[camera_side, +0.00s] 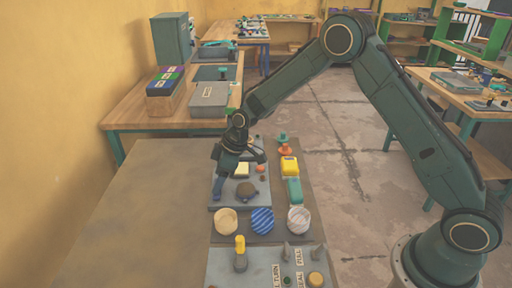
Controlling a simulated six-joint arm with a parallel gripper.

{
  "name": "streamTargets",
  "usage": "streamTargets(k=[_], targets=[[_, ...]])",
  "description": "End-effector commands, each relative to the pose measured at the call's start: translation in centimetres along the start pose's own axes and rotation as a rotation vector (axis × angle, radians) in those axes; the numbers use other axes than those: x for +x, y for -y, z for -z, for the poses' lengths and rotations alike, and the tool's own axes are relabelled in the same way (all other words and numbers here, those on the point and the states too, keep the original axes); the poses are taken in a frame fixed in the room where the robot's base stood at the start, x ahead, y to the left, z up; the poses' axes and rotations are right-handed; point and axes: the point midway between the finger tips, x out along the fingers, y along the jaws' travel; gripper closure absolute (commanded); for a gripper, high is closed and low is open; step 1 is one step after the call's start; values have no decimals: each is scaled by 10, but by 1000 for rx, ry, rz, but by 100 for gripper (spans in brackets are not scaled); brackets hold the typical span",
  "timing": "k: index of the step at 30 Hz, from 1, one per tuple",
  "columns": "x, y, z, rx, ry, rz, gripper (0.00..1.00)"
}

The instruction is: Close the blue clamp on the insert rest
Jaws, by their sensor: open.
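My gripper (238,162) is open above the back part of a blue-grey plate (258,199). It points down and I see nothing held between its fingers. A blue upright part (218,190), which looks like the blue clamp, stands at the plate's left side, just below and in front of my gripper. It is small here, and I cannot tell whether it touches my gripper or how far it is closed. A dark round piece (246,190) sits on the plate to its right. A pale block (242,170), partly hidden by my gripper, lies behind that piece. I cannot make out the insert rest clearly.
A control panel (258,268) is nearest. The table's left is clear.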

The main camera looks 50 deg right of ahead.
Motion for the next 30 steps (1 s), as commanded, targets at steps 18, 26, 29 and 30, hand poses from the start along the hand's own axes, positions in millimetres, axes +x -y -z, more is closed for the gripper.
streamTargets(k=[18,26,29,30], targets=[[18,0,0,0,0,0,42],[17,0,0,0,0,0,79],[17,0,0,3,0,-1,79],[17,0,0,5,0,-2,79]])
